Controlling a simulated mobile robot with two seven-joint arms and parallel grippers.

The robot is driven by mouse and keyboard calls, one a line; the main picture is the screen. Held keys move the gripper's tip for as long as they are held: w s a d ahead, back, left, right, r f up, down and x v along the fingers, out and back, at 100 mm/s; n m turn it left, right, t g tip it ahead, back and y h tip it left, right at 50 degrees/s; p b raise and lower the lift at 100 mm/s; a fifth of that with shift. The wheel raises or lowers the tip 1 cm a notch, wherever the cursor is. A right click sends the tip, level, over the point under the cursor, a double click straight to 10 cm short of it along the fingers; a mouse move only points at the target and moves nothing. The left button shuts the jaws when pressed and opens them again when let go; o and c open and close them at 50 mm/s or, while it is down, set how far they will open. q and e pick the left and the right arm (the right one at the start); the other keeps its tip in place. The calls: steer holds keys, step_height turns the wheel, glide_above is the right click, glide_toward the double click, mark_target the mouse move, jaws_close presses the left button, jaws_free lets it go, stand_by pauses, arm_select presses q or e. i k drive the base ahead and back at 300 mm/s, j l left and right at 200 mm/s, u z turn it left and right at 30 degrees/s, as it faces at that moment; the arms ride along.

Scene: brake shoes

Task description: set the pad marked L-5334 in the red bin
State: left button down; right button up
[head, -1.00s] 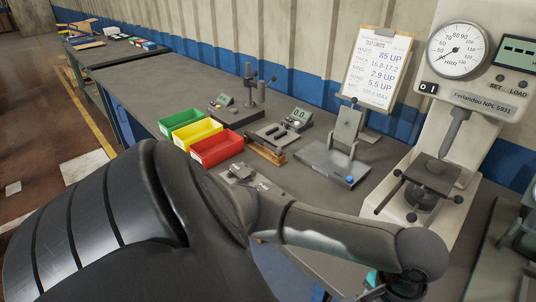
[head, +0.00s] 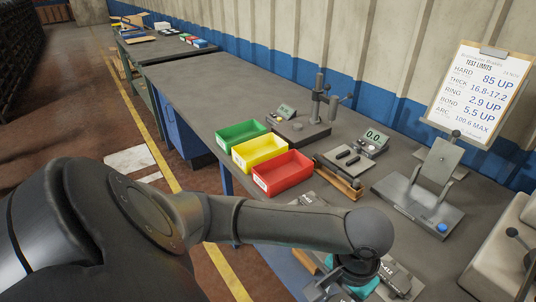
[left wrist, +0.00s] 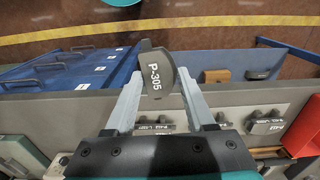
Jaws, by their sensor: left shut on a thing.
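My left gripper (left wrist: 158,88) is shut on a dark pad (left wrist: 156,72) marked P-305, held upright between the fingers near the bench edge. In the head view my left gripper (head: 338,284) is low at the bottom, and the held pad cannot be made out there. The red bin (head: 283,176) stands on the bench beyond my forearm; its corner shows in the left wrist view (left wrist: 301,135). Other dark pads lie on the bench, one (left wrist: 153,126) below the gripper and one (left wrist: 270,126) near the red bin. No marking L-5334 is readable. My right gripper is out of view.
Yellow (head: 258,153) and green (head: 241,134) bins stand beside the red one. A gauge fixture (head: 345,172), a dial stand (head: 310,115) and a plate stand (head: 420,202) are behind and right. The bench's far left part is clear.

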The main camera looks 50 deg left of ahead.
mark_target(283, 172)
steer(key=j, duration=1.85)
steer(key=i, duration=0.05)
